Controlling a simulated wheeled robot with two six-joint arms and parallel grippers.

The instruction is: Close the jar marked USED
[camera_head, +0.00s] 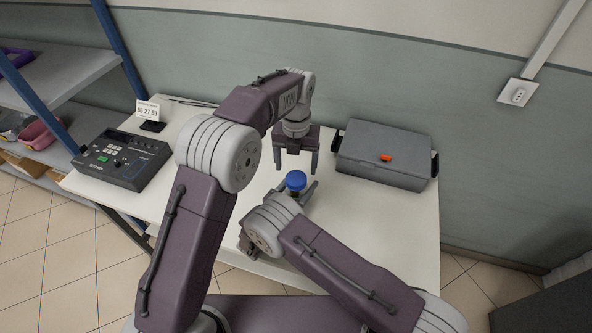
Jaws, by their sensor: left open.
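A small jar with a blue lid (296,180) is near the middle of the white table. Its body is mostly hidden and no marking can be read. My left gripper (297,165) points down just behind the blue lid, with its two fingers apart and nothing seen between them. My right gripper (298,190) reaches in low from the front, at the jar. One of its fingers shows beside the jar on the right. My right wrist hides much of the rest, so whether it grips the jar cannot be told.
A dark control box (122,159) and a small display card (148,110) are at the left. Blue-posted shelves (65,80) stand further left. The table's front right is clear.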

